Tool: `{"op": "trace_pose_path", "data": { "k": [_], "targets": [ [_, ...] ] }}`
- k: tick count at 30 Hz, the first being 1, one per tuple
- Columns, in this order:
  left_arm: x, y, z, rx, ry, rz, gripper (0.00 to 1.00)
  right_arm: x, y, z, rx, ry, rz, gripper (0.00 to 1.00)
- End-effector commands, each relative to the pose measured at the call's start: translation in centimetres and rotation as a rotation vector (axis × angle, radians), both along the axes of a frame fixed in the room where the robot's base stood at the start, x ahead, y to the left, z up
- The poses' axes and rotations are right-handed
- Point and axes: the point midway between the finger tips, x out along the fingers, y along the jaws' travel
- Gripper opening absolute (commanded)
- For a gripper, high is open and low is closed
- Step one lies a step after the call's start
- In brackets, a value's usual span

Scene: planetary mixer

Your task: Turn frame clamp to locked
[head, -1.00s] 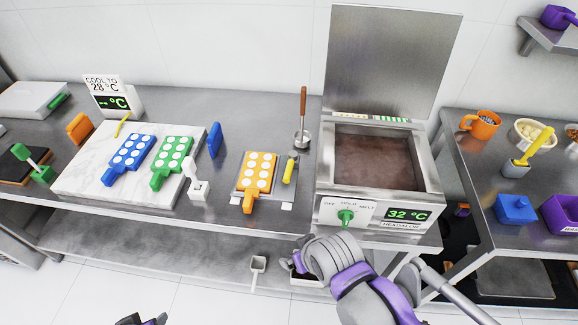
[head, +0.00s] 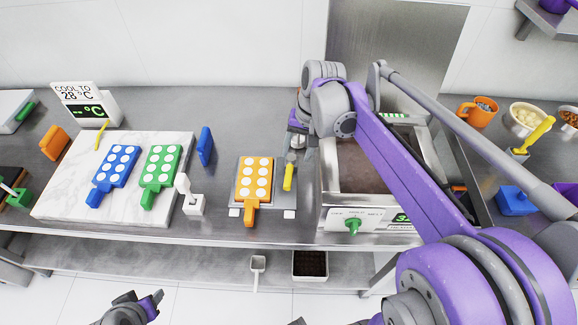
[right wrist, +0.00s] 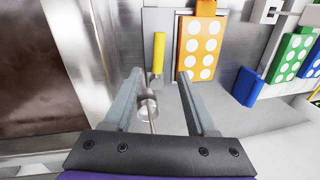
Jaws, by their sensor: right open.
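The yellow clamp lever (head: 288,178) stands at the right edge of the plate under the orange mold (head: 255,178). In the right wrist view the lever (right wrist: 158,52) points away, just beyond my fingertips, with the orange mold (right wrist: 200,45) to its right. My right gripper (head: 300,152) is over the counter behind the lever, partly hidden by its own arm. In the right wrist view the right gripper (right wrist: 160,78) is open, its fingers to either side of the lever's line, not touching it. My left gripper (head: 140,305) is low at the bottom edge; its jaws are unclear.
A metal ladle (right wrist: 148,108) shows between my right fingers. The chocolate melter (head: 354,225) with its green knob stands close on the right. A small white stand (head: 193,205), blue mold (head: 115,165) and green mold (head: 160,165) are to the left.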

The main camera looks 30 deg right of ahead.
Motion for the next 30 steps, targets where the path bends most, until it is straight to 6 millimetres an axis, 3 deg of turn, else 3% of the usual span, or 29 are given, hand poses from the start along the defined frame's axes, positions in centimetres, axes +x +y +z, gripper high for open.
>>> {"op": "trace_pose_path", "data": {
  "k": [15, 21, 29, 30],
  "targets": [
    [-0.3, 0.0, -0.9, 0.0, 0.006, 0.0, 0.5, 1.0, 1.4, -8.7, -0.002, -0.001, 0.004, 0.57],
    [-0.4, 0.0, -1.0, 0.0, 0.007, 0.0, 0.5, 1.1, 1.6, -10.0, -0.002, -0.001, 0.004, 0.57],
    [-0.4, 0.0, -1.0, 0.0, 0.007, 0.0, 0.5, 1.1, 1.6, -10.2, -0.002, -0.001, 0.003, 0.57],
    [-0.4, 0.0, -1.0, 0.0, 0.007, 0.0, 0.5, 1.1, 1.6, -10.2, -0.002, -0.001, 0.003, 0.53]
  ]
}}
